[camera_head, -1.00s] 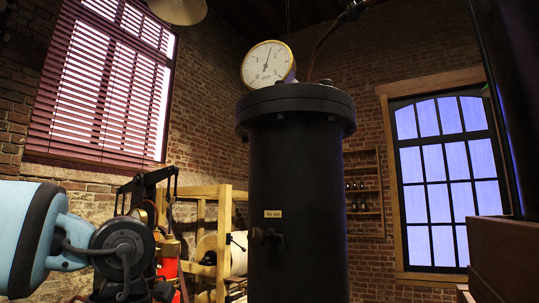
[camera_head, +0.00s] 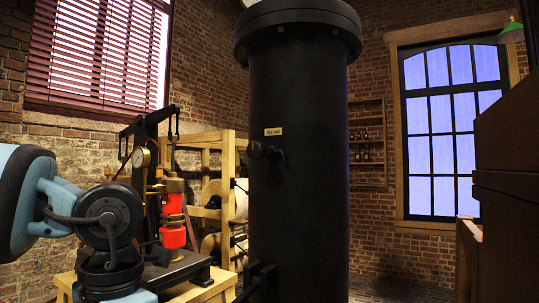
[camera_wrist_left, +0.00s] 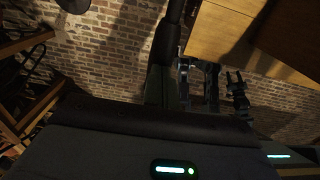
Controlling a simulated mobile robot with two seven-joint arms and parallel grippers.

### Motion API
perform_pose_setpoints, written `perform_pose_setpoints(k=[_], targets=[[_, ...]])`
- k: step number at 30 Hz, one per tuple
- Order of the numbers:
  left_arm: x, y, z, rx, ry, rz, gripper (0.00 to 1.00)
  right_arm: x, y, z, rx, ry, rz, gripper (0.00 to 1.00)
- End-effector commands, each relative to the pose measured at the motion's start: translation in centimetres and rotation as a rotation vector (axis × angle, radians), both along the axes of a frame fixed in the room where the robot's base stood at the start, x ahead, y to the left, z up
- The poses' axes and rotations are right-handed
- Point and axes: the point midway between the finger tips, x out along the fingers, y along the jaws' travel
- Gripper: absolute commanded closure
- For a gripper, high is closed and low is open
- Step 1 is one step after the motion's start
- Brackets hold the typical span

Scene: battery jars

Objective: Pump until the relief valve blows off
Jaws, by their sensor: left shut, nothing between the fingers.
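A tall black flanged cylinder (camera_head: 300,200) stands upright in the middle of the head view. A small name plate (camera_head: 273,132) and a dark fitting (camera_head: 265,152) are on its side. Only the lower edge of the dial gauge (camera_head: 264,5) on top shows; its needle is out of frame. At left is a dark frame with a lever (camera_head: 150,122), with a small brass gauge (camera_head: 141,158). I cannot pick out the relief valve. My left gripper (camera_wrist_left: 163,72) is shut and empty in the left wrist view; in the head view only its arm shows.
A wooden rack (camera_head: 228,170) is behind. A dark brown box-like piece (camera_head: 510,190) stands at right. Floor shows right of the cylinder.

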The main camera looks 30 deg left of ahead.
Motion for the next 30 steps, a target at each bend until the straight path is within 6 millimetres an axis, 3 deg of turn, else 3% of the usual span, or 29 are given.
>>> perform_pose_setpoints(k=[1,3,11,18,30], targets=[[-0.1,0.0,1.7,0.001,-0.007,0.002,1.00,0.4,0.0,1.2,0.000,-0.012,0.000,0.46],[-0.1,0.0,3.1,0.001,-0.007,0.002,1.00,0.4,0.0,1.9,-0.001,-0.014,0.000,0.46],[-0.1,0.0,8.1,0.001,-0.009,0.001,1.00,-0.6,-0.1,3.8,-0.005,-0.003,0.003,0.46],[-0.1,0.0,11.9,0.000,-0.006,0.001,1.00,0.3,-0.1,5.8,-0.006,-0.035,0.001,0.46],[0.0,0.0,12.4,0.000,-0.002,0.000,1.00,0.4,-0.2,5.9,-0.004,-0.035,0.000,0.46]])
